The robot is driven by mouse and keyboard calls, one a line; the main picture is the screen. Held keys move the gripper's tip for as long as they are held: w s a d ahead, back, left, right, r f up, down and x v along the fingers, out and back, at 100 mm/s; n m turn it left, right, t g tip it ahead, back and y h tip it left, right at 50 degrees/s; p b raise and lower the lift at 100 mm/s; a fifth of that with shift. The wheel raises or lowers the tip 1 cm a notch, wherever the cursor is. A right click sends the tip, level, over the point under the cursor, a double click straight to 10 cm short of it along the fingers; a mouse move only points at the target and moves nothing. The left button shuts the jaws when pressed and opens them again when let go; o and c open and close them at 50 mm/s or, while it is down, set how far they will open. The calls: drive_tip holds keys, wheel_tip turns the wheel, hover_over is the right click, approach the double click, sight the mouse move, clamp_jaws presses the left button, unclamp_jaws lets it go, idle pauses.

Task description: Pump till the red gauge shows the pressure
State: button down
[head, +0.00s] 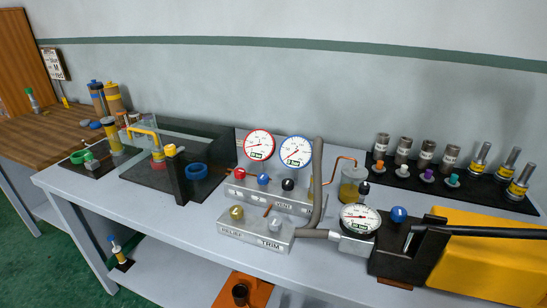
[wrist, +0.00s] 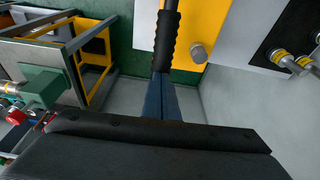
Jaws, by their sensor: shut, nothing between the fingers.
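The red-rimmed gauge (head: 259,145) stands at the back of the valve block in the head view; its needle is too small to read surely. The pump (head: 395,258) is a black block at the right front. Its black lever (head: 485,231) runs nearly level to the right, out of frame. In the wrist view the lever's ribbed black grip (wrist: 165,45) lies over a yellow surface. My gripper (wrist: 166,86) has its narrow bluish fingers shut and empty, lined up with the grip's near end. I cannot tell whether they touch it. The head view does not show my gripper.
A blue-rimmed gauge (head: 296,151) stands beside the red one. The valve block (head: 255,233) has several coloured knobs. A black mat (head: 400,177) holds several fittings. The yellow base (head: 485,265) lies under the lever.

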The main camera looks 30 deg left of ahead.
drive_tip(key=shift+b+x, duration=1)
drive_tip(key=shift+x, duration=1.1)
drive_tip(key=shift+f, duration=0.1)
drive_tip(key=shift+a+b+x, duration=0.15)
drive_tip(key=shift+b+x, duration=0.4)
drive_tip(key=shift+x, duration=0.4)
drive_tip(key=shift+a+b+x, duration=0.15)
drive_tip(key=shift+b+x, duration=0.35)
drive_tip(key=shift+x, duration=0.45)
drive_tip(key=shift+s+f, duration=0.15)
drive_tip(key=shift+f, duration=0.35)
drive_tip(key=shift+s+a, duration=0.1)
